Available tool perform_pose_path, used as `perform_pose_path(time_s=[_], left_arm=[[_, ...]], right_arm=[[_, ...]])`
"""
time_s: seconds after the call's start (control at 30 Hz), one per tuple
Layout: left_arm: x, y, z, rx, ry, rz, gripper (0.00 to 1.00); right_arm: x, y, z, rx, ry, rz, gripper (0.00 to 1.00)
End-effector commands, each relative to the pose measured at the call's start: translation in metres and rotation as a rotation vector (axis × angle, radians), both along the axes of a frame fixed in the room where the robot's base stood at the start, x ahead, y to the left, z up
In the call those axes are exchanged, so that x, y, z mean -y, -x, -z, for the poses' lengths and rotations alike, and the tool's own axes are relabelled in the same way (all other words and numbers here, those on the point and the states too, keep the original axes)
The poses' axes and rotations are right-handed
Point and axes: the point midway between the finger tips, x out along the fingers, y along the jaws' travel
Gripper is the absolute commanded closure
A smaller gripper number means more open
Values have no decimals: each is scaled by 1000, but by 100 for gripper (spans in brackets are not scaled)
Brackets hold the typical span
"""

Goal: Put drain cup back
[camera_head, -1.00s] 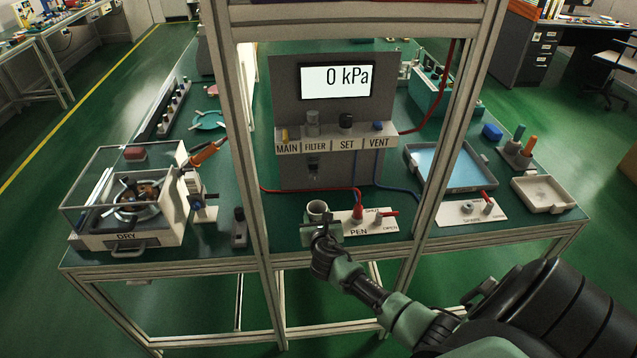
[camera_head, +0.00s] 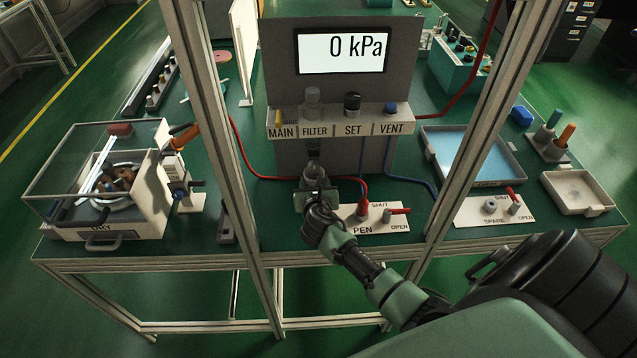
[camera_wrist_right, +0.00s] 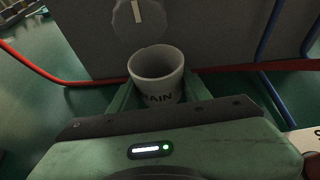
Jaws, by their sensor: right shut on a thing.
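The grey drain cup (camera_wrist_right: 158,78), with part of its dark lettering showing, stands upright between the green fingers of my right gripper (camera_wrist_right: 160,98) in the right wrist view. In the head view my right gripper (camera_head: 318,196) is shut on the cup (camera_head: 313,173) at the front of the vacuum panel. The cup is just below the filter unit's lower end (camera_head: 313,150). The wrist view shows the cup's inside as empty. The cup's base is hidden, so I cannot tell whether it touches the bench. My left gripper is not in view.
The panel shelf (camera_head: 340,124) has MAIN, FILTER, SET and VENT labels. Red hose (camera_head: 270,178) and blue hose (camera_head: 407,182) run beside the cup. The PEN valve plate (camera_head: 375,222) lies right of it. Frame posts (camera_head: 225,170) stand at left and right. A DRY box (camera_head: 105,190) is further left.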

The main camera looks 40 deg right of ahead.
Motion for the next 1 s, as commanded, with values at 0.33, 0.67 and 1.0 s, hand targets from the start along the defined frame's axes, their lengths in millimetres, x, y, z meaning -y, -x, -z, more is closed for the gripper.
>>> perform_pose_path(time_s=[0.33,0.67,1.0], left_arm=[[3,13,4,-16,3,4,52],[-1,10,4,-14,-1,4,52],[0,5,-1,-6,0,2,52]], right_arm=[[-2,2,6,-6,-2,1,97],[-2,2,7,-5,-3,1,31],[-11,16,-3,-6,-2,0,31]])
